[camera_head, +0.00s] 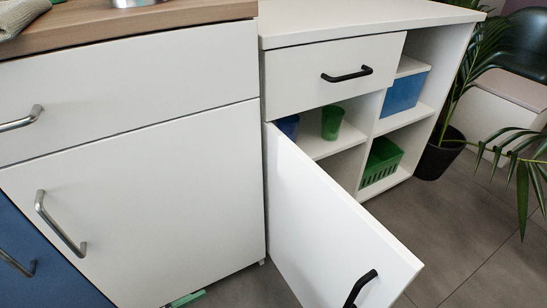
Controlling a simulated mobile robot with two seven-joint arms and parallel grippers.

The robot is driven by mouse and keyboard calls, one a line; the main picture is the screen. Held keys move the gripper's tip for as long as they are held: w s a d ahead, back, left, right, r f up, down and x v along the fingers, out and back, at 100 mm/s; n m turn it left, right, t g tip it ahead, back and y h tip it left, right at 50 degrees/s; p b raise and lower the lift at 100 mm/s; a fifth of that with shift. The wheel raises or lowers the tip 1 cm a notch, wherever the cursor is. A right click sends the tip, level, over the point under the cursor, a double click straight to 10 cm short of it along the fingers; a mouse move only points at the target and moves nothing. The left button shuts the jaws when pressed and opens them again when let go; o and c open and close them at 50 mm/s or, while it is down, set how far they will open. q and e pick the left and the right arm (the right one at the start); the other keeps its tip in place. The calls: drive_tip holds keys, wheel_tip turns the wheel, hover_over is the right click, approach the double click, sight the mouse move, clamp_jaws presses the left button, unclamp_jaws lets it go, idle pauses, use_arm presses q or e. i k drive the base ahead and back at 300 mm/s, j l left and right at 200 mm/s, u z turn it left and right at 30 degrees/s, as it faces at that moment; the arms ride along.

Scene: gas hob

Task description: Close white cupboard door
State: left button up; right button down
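The white cupboard door (325,232) stands wide open. Its hinged edge is at the left side of the white cupboard (360,18), and its free edge swings out toward me at the lower right. A black handle (361,288) sits near the free edge, partly cut off by the bottom of the view. Inside the cupboard, a green cup (332,123) and a blue cup (288,126) stand on a shelf. Neither of my grippers shows.
A shut drawer (335,78) with a black handle is above the door opening. Open shelves at right hold a blue box (404,92) and a green basket (382,160). A white cabinet (150,200) adjoins at left. A potted plant (440,152) stands right. Grey floor (460,235) is clear.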

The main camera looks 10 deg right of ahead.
sight(330, 251)
drive_tip(key=k+l, duration=0.1)
drive_tip(key=l, duration=0.25)
drive_tip(key=k+l, duration=0.1)
drive_tip(key=l, duration=0.25)
drive_tip(key=k+l, duration=0.15)
drive_tip(key=l, duration=0.15)
drive_tip(key=k+l, duration=0.1)
drive_tip(key=l, duration=0.25)
